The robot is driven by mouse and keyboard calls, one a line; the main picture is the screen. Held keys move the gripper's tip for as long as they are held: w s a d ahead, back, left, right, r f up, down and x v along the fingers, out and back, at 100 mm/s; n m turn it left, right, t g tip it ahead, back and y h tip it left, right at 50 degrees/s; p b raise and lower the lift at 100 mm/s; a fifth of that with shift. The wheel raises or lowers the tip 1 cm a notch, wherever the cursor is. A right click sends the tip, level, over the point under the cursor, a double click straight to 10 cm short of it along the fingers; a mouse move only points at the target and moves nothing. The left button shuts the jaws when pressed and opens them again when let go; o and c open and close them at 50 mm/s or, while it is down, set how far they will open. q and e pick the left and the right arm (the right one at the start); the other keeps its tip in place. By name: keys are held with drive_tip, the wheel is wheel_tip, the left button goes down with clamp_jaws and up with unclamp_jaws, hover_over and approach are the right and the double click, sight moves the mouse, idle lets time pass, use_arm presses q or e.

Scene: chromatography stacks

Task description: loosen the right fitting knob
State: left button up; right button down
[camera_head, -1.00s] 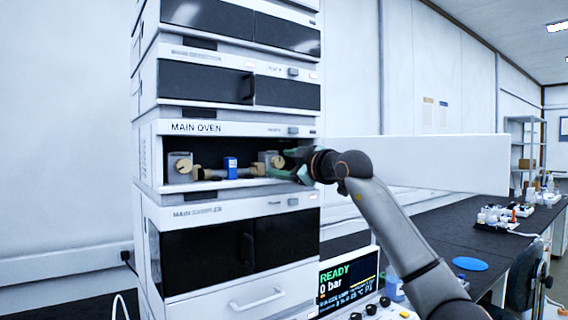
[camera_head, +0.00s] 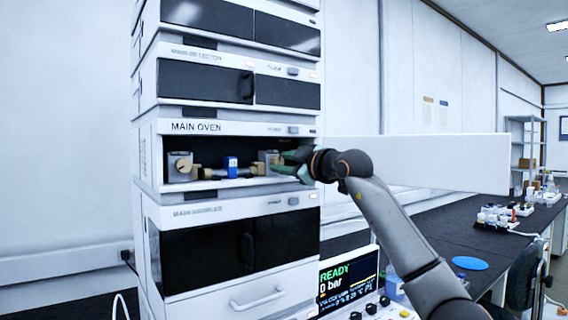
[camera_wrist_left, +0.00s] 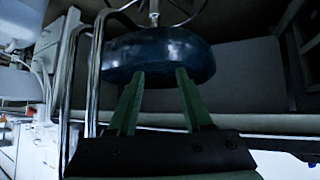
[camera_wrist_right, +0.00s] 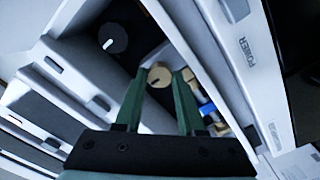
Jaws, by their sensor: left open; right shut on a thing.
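The right fitting knob (camera_wrist_right: 158,76), a tan round knob with a dark pointer mark, shows between the fingertips of my right gripper (camera_wrist_right: 158,79) in the right wrist view. The right gripper is shut on it. In the head view my right gripper (camera_head: 285,164) reaches into the right side of the main oven (camera_head: 228,129) and partly hides that fitting. The left fitting knob (camera_head: 183,166) is a tan disc on a grey block at the left. A blue-labelled column (camera_head: 232,166) lies between the fittings. My left gripper (camera_wrist_left: 160,74) is open and empty, facing a dark blue round seat.
The open white oven door (camera_head: 430,163) stands out to the right, behind my right arm. A dark knob (camera_wrist_right: 112,40) is near the gripper in the right wrist view. A READY screen (camera_head: 348,280) stands below. The dark bench (camera_head: 500,243) runs along the right.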

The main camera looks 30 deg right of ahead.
drive_tip(key=n, duration=0.6)
drive_tip(key=shift+p, duration=0.4)
drive_tip(key=n+p, duration=0.1)
drive_tip(key=n, duration=0.7)
drive_tip(key=shift+p, duration=0.35)
drive_tip(key=n, duration=0.3)
drive_tip(key=shift+n+p, duration=0.7)
drive_tip(key=shift+n, duration=2)
use_arm(q)
drive_tip(key=shift+s+a+r+y, duration=0.2)
drive_tip(key=shift+s+a+r, duration=0.1)
drive_tip(key=shift+a+r, duration=0.3)
drive_tip(key=shift+s+a+r+y, duration=0.2)
drive_tip(key=shift+s+a+r, duration=0.1)
drive_tip(key=shift+a+r, duration=0.25)
use_arm(e)
drive_tip(key=shift+n, duration=0.4)
